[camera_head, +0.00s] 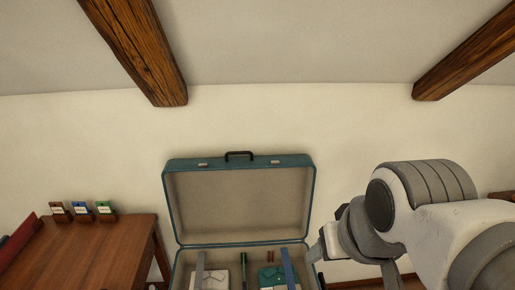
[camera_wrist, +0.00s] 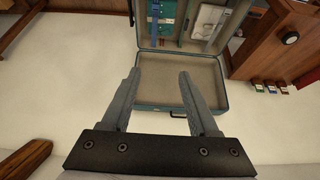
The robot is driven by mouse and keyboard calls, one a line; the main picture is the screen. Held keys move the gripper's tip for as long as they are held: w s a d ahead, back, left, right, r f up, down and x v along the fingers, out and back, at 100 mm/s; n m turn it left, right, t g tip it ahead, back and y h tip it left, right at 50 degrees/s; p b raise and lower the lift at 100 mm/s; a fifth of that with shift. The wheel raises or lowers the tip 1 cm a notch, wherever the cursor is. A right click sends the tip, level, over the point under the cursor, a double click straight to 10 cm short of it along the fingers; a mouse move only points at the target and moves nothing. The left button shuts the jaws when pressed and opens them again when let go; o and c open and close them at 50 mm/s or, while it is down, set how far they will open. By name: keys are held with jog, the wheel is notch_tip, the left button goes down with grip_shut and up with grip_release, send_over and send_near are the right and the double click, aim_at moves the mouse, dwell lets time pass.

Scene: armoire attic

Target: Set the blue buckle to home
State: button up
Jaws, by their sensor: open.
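An open teal suitcase (camera_head: 239,162) stands with its lid raised; it also shows upside down in the wrist view (camera_wrist: 180,108). A blue strip (camera_head: 288,268) lies at the right of its lower part, over a teal item. This blue strip (camera_wrist: 155,20) shows at the upper left in the wrist view. It may carry the blue buckle, but I cannot make out a separate buckle. My gripper (camera_wrist: 160,72) is open and empty, its fingers apart in front of the lid. In the head view my arm is right of the suitcase, and the fingertips are hard to make out.
A grey-blue strip (camera_head: 199,270) lies over pale papers at the suitcase's left. Dark green and red slim items lie between the strips. A wooden table (camera_head: 95,250) at left holds brown, blue and green labelled stands (camera_head: 80,211); their labels are unreadable. Beams (camera_head: 145,50) cross above.

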jog(key=shift+w+f, duration=0.35)
jog(key=shift+c, duration=1.1)
jog(key=w+f, duration=0.1)
jog(key=w+f+b, duration=0.2)
jog(key=w+f, duration=0.1)
jog(key=shift+d, duration=0.25)
grip_shut()
jog(key=w+f+b, duration=0.3)
jog(key=w+f, duration=0.1)
jog(key=f, duration=0.8)
jog(key=w+d+f+g+b, duration=0.1)
jog(key=w+f+b, duration=0.2)
jog(key=f, duration=1)
jog(key=w+d+f+b, duration=0.1)
jog(key=w+f+b, duration=0.2)
jog(key=f, duration=0.9)
jog(key=w, duration=0.3)
jog(key=shift+w+d+f+g, duration=0.2)
jog(key=shift+w+g, duration=0.15)
jog(key=shift+g, duration=0.05)
